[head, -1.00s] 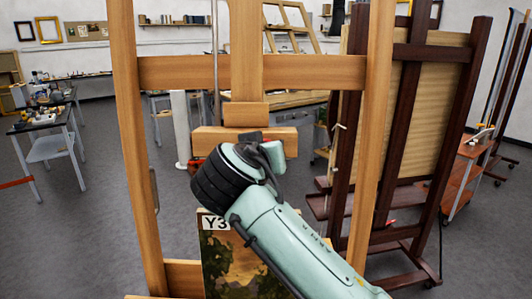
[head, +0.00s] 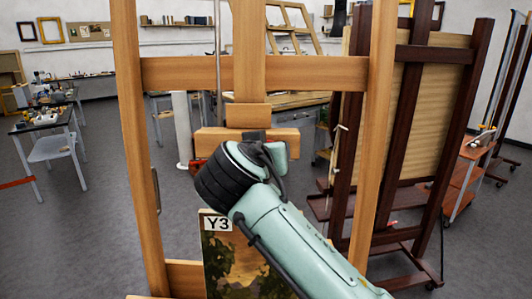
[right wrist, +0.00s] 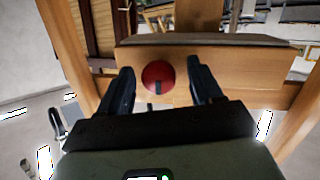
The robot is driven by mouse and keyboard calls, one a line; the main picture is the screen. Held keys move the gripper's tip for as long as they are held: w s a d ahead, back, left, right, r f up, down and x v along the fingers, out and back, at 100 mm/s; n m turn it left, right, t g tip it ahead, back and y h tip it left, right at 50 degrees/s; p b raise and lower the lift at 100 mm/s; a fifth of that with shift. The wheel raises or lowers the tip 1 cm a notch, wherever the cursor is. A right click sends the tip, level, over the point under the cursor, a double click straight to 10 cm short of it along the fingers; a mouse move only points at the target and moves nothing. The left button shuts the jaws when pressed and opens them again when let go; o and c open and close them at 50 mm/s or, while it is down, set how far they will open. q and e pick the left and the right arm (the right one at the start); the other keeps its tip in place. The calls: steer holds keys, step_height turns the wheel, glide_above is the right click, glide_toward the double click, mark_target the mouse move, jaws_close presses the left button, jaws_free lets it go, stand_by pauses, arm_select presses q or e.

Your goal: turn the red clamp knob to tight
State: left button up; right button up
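The red clamp knob (right wrist: 157,73) is round, with a dark mark at its lower edge in the right wrist view. It sits on the front of a wooden easel block (right wrist: 255,62). My right gripper (right wrist: 160,80) is open, one black finger on each side of the knob, with a gap visible on both sides. In the head view my right arm comes in from the lower right and its wrist hides the knob on the easel's cross block (head: 285,142). My left gripper is not in view.
The wooden easel (head: 128,150) stands in front of me with a painting labelled Y3 (head: 218,262) low on it. A dark easel (head: 408,130) stands close on the right. A work table (head: 40,122) is at the left, with open floor between.

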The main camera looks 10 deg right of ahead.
steer(key=v, duration=1.3)
steer(key=shift+s+b, duration=0.2)
steer(key=shift+b, duration=0.25)
steer(key=shift+a, duration=0.15)
